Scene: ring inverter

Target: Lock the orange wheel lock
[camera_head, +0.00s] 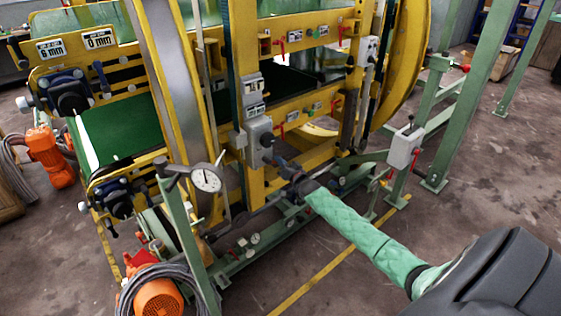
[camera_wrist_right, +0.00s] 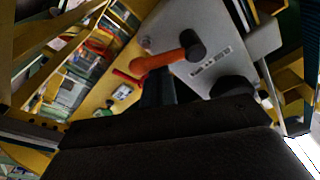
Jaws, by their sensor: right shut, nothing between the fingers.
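An orange lever (camera_wrist_right: 160,61) with a black knob sits on a grey box in the right wrist view. The grey box (camera_wrist_right: 215,55) carries a small label and a second dark knob at its lower right. In the head view, a grey control box (camera_head: 259,135) is mounted on the yellow post; the orange lever is too small to make out there. My right gripper (camera_head: 280,161) is just below and right of this box, shut and empty. My left gripper is not in view.
The yellow ring frame (camera_head: 330,95) and green base bars (camera_head: 240,262) surround my right gripper. A round dial gauge (camera_head: 206,178) stands to its left. Another grey box (camera_head: 404,147) on a green post stands to the right. Open floor (camera_head: 480,215) lies at the right.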

